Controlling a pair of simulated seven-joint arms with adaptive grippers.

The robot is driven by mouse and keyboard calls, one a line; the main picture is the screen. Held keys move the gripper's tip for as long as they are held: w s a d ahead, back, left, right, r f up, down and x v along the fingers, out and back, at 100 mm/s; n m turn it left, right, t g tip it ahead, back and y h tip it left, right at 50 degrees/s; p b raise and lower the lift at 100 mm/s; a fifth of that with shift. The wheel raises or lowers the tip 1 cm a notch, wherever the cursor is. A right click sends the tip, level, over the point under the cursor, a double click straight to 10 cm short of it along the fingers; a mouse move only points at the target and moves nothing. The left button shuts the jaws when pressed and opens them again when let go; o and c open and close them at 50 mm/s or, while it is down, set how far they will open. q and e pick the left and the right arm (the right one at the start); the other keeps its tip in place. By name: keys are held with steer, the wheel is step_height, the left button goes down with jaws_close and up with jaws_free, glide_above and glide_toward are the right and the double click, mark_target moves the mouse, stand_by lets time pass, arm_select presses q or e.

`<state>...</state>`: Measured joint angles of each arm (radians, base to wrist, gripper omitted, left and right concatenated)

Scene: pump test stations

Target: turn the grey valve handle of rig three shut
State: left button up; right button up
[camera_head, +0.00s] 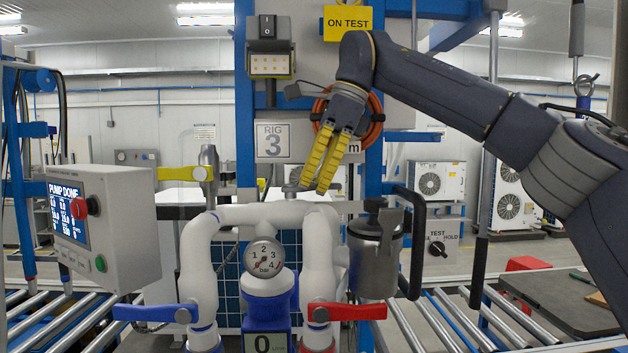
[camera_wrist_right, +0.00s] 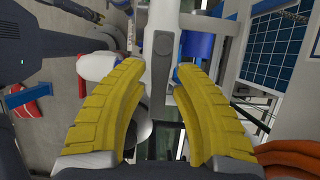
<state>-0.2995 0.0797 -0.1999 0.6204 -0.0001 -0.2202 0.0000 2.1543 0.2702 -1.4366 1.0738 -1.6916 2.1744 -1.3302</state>
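My right gripper (camera_head: 316,185) has two yellow fingers and points down above the white pipework of rig three. Its fingers are apart, and nothing is gripped between them. In the right wrist view, a grey bar with a round pivot (camera_wrist_right: 162,42) runs between and beyond the open fingertips (camera_wrist_right: 157,70). I cannot tell whether the fingers touch it. The rig three sign (camera_head: 273,142) is behind the gripper. My left gripper is not in view.
A yellow handle (camera_head: 183,174), a blue handle (camera_head: 150,313) and a red handle (camera_head: 347,311) sit around the pipes. A gauge (camera_head: 264,258) stands at centre. A control box (camera_head: 110,228) is left; a metal canister (camera_head: 373,258) and black bar (camera_head: 417,240) are right.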

jaws_close()
